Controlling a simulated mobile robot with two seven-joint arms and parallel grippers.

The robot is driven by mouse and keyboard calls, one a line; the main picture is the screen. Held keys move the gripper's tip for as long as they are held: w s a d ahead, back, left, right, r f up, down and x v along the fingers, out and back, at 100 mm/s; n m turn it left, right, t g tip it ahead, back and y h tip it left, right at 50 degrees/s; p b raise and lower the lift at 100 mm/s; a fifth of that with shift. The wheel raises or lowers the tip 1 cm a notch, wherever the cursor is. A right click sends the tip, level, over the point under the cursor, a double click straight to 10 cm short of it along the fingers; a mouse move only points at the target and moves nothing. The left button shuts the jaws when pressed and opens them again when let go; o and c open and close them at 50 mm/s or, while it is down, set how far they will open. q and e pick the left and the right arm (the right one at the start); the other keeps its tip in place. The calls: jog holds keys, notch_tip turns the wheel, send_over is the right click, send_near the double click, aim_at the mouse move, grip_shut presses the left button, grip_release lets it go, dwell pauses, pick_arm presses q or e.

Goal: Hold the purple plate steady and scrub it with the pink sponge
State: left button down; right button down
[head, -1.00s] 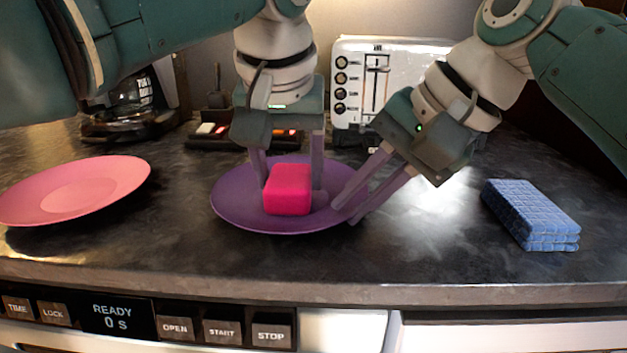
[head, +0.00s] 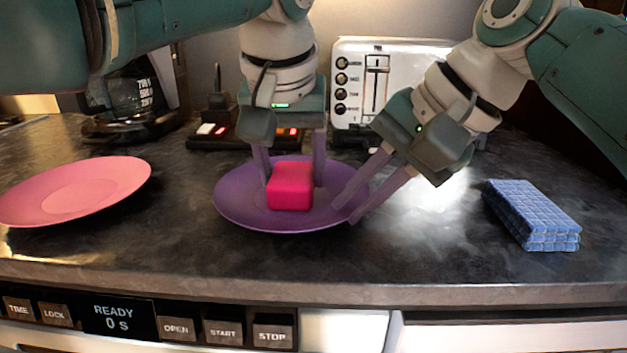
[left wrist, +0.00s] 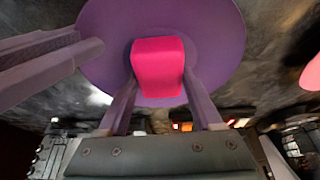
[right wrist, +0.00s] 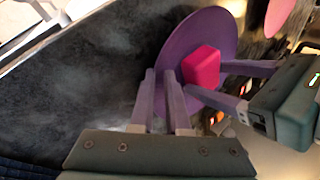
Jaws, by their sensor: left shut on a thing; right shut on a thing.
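The purple plate (head: 243,207) rests on the dark counter in the middle of the head view. The pink sponge (head: 290,187) is on the plate's upper face, slightly right of its middle. My left gripper (head: 292,180) is shut on the sponge from above, one finger on each side; the left wrist view shows the sponge (left wrist: 157,66) between the fingers. My right gripper (head: 352,207) is shut on the plate's right rim, and the right wrist view shows its fingers (right wrist: 160,80) at the rim. The sponge's underside is hidden.
A pink plate (head: 75,190) lies at the left. A blue sponge stack (head: 532,214) lies at the right. A white toaster (head: 390,85) and a coffee maker (head: 130,105) stand at the back. The counter's front edge is clear, above a microwave panel (head: 150,325).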

pick_arm(q)
jog(key=shift+w+a+f, duration=0.15)
jog(key=shift+a+f, duration=0.05)
jog(key=shift+f, duration=0.15)
pick_arm(e)
jog(key=shift+s+f, duration=0.2)
jog(key=shift+f, duration=0.1)
pick_arm(q)
jog(key=shift+r, duration=0.4)
pick_arm(e)
jog(key=shift+d, duration=0.1)
pick_arm(q)
jog(key=shift+d+r, duration=0.2)
jog(key=shift+r, duration=2.6)
jog(key=a, duration=0.9)
pick_arm(e)
jog(key=shift+r, duration=0.1)
